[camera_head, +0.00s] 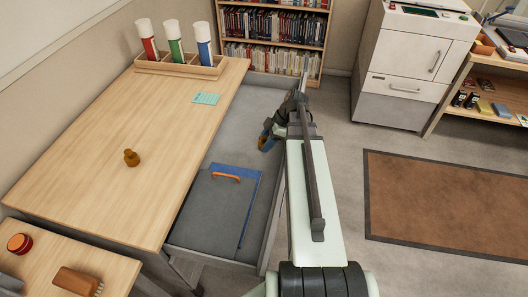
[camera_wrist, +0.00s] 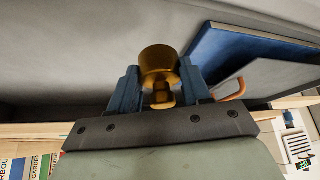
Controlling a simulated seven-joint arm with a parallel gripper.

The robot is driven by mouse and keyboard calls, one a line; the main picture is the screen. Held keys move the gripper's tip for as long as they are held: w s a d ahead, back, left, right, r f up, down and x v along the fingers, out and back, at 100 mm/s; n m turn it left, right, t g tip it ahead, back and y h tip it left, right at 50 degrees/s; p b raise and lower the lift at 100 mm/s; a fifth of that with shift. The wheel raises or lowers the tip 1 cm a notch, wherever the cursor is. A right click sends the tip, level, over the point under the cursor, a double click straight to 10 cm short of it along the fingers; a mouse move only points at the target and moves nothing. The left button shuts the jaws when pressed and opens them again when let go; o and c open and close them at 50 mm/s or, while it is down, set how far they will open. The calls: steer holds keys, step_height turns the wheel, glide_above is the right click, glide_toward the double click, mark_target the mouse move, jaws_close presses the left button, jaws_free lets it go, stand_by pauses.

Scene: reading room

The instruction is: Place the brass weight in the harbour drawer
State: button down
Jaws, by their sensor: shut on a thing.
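My gripper (camera_head: 265,137) is over the far right part of the open drawer (camera_head: 262,95), a wide grey-floored one under the desk. In the wrist view, its two blue fingers (camera_wrist: 160,88) are shut on a brass weight (camera_wrist: 158,62), which has a round wide end and a narrower knob between the fingers. The drawer's grey floor shows behind the weight; I cannot tell whether they touch. Another brass-coloured knobbed piece (camera_head: 131,158) stands on the desk. Part of a label ending in "BOUR" (camera_wrist: 17,168) shows low in the wrist view.
A blue folder (camera_head: 250,178) and a grey one (camera_head: 208,205) with an orange handle (camera_head: 226,177) lie in the drawer's near part. The wooden desk (camera_head: 90,185) bears a rack (camera_head: 180,68) of three tubes and a green note (camera_head: 206,98). A brown rug (camera_head: 450,205) lies right.

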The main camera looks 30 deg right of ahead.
steer(key=shift+f, duration=3)
steer(key=shift+f, duration=0.1)
steer(key=c, duration=0.5)
jaws_free()
steer(key=v, duration=1.2)
